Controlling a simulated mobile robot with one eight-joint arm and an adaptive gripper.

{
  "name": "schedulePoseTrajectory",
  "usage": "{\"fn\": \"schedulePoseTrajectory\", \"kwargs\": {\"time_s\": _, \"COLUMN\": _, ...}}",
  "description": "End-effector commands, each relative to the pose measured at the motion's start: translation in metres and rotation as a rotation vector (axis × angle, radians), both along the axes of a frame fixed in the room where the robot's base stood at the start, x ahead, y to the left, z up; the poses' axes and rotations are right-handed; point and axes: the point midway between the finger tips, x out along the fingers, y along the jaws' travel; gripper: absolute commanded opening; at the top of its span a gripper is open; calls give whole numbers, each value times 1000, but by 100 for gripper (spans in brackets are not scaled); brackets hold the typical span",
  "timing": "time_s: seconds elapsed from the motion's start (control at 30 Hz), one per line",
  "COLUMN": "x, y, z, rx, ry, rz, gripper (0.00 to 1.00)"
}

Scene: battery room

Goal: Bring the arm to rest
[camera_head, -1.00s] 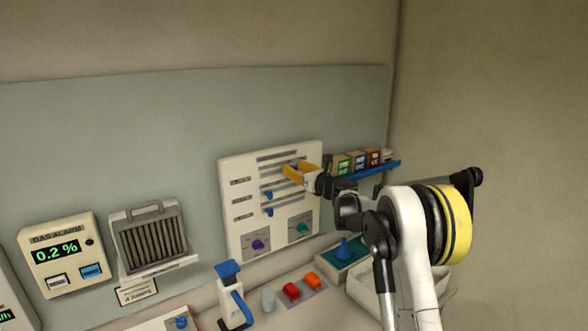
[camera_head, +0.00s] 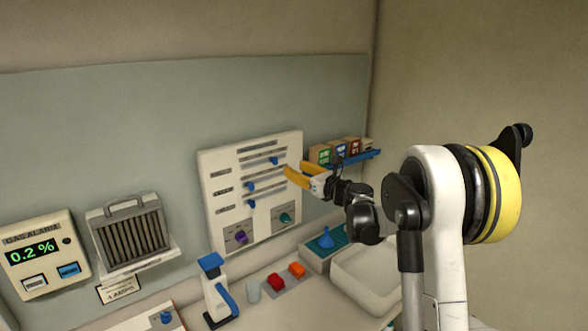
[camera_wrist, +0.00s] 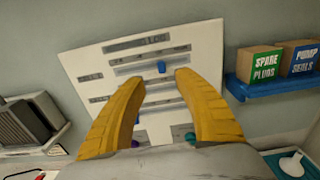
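My gripper (camera_head: 297,177) has yellow fingers and is held in the air in front of the white slider panel (camera_head: 209,161). In the wrist view the two fingers (camera_wrist: 160,85) stand wide apart with nothing between them, and the panel (camera_wrist: 205,42) lies beyond them. A blue slider knob (camera_wrist: 161,67) shows in the gap between the fingertips. The panel also has a purple knob (camera_head: 241,237) and a teal knob (camera_head: 285,217).
A blue shelf (camera_head: 365,156) with small boxes is right of the panel. A gas alarm (camera_head: 60,228) hangs left.

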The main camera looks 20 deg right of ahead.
Motion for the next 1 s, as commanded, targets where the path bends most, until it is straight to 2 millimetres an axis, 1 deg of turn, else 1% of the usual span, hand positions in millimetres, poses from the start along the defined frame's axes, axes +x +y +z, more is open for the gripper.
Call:
{"fn": "schedulePoseTrajectory", "kwargs": {"time_s": 0.23, "x": 0, "y": 0, "z": 0, "rx": -1, "ry": 0, "rz": 0, "gripper": 38}}
{"fn": "schedulePoseTrajectory", "kwargs": {"time_s": 0.3, "x": -2, "y": 3, "z": -1, "rx": -19, "ry": 0, "rz": 4, "gripper": 38}}
{"fn": "schedulePoseTrajectory", "kwargs": {"time_s": 0.37, "x": -7, "y": 12, "z": -3, "rx": -69, "ry": 2, "rz": 16, "gripper": 38}}
{"fn": "schedulePoseTrajectory", "kwargs": {"time_s": 0.47, "x": -28, "y": 42, "z": -11, "rx": -251, "ry": 2, "rz": 63, "gripper": 38}}
{"fn": "schedulePoseTrajectory", "kwargs": {"time_s": 0.57, "x": -67, "y": 82, "z": -28, "rx": -542, "ry": -6, "rz": 147, "gripper": 38}}
{"fn": "schedulePoseTrajectory", "kwargs": {"time_s": 0.6, "x": -87, "y": 98, "z": -37, "rx": -673, "ry": -13, "rz": 190, "gripper": 38}}
{"fn": "schedulePoseTrajectory", "kwargs": {"time_s": 0.67, "x": -118, "y": 119, "z": -53, "rx": -869, "ry": -28, "rz": 259, "gripper": 38}}
{"fn": "schedulePoseTrajectory", "kwargs": {"time_s": 0.7, "x": -140, "y": 131, "z": -65, "rx": -998, "ry": -40, "rz": 310, "gripper": 38}}
{"fn": "schedulePoseTrajectory", "kwargs": {"time_s": 0.77, "x": -173, "y": 146, "z": -85, "rx": -1187, "ry": -63, "rz": 388, "gripper": 38}}
{"fn": "schedulePoseTrajectory", "kwargs": {"time_s": 0.8, "x": -197, "y": 154, "z": -99, "rx": -1313, "ry": -80, "rz": 445, "gripper": 38}}
{"fn": "schedulePoseTrajectory", "kwargs": {"time_s": 0.87, "x": -233, "y": 164, "z": -122, "rx": -1498, "ry": -111, "rz": 534, "gripper": 38}}
{"fn": "schedulePoseTrajectory", "kwargs": {"time_s": 0.9, "x": -257, "y": 167, "z": -139, "rx": -1619, "ry": -132, "rz": 597, "gripper": 38}}
{"fn": "schedulePoseTrajectory", "kwargs": {"time_s": 0.97, "x": -293, "y": 170, "z": -166, "rx": -1797, "ry": -169, "rz": 697, "gripper": 38}}
{"fn": "schedulePoseTrajectory", "kwargs": {"time_s": 1.0, "x": -316, "y": 171, "z": -184, "rx": -1913, "ry": -198, "rz": 768, "gripper": 38}}
